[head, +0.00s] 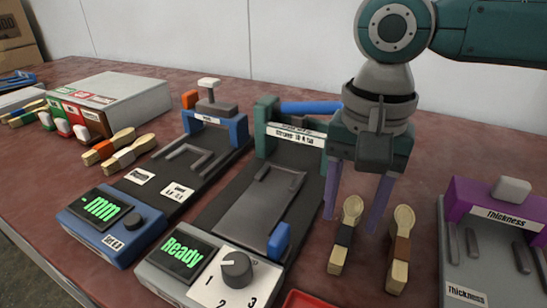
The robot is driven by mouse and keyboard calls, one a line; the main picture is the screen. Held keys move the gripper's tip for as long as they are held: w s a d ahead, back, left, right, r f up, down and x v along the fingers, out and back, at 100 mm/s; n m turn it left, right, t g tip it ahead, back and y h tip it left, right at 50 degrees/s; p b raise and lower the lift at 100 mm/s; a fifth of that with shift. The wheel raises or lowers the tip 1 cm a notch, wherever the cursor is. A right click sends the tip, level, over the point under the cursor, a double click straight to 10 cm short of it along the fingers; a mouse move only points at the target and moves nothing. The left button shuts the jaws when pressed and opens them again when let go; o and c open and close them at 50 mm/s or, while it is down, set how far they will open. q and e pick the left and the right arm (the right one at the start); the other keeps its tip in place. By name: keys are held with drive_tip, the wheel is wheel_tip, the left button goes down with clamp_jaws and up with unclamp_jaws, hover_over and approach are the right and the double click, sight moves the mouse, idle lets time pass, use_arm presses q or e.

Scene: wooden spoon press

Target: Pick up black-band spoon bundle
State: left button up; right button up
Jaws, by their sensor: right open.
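The black-band spoon bundle (344,236) lies on the red-brown table, right of the green press. Its pale wooden bowl end points away and a dark band wraps its middle. My right gripper (352,220) comes down from above with its two purple fingers apart. In the picture the fingers stand on either side of the bundle's upper part; nothing is gripped. I cannot tell how far above the table the fingertips are. My left gripper is not in view.
A brown-band bundle (401,248) lies just right of the right finger. The green press (265,130) with a "Ready" panel stands left, the purple thickness gauge (495,215) right. A red tray edge (308,299) shows at the bottom. More bundles (108,147) lie far left.

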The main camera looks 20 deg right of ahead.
drive_tip(key=shift+f, duration=0.95)
drive_tip(key=shift+c, duration=0.3)
clamp_jaws()
